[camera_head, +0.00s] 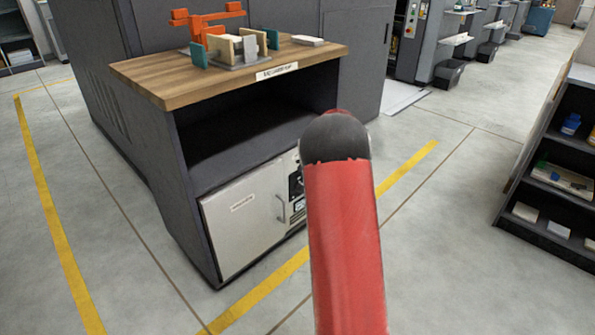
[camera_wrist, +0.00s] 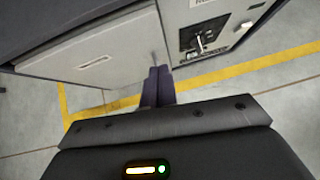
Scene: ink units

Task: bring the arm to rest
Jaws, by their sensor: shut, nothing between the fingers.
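My gripper (camera_wrist: 158,88) shows in the wrist view with its two dark fingers together and nothing between them. It points toward the lower front of a dark cabinet and the floor. In the head view my red arm link with a dark rounded joint rises in the lower middle and hides part of the cabinet front; the gripper itself does not show there. The cabinet's pale door (camera_head: 243,223) is shut, with a handle at its right side. It also shows in the wrist view (camera_wrist: 95,58), left of the fingers.
The cabinet's wooden top (camera_head: 150,78) carries an orange fixture (camera_head: 207,27), teal and beige blocks and a white stack (camera_head: 308,40). An open shelf is below it. A dark shelf unit (camera_head: 548,205) stands at right. Yellow lines (camera_head: 60,230) mark the floor, which is clear between cabinet and shelf.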

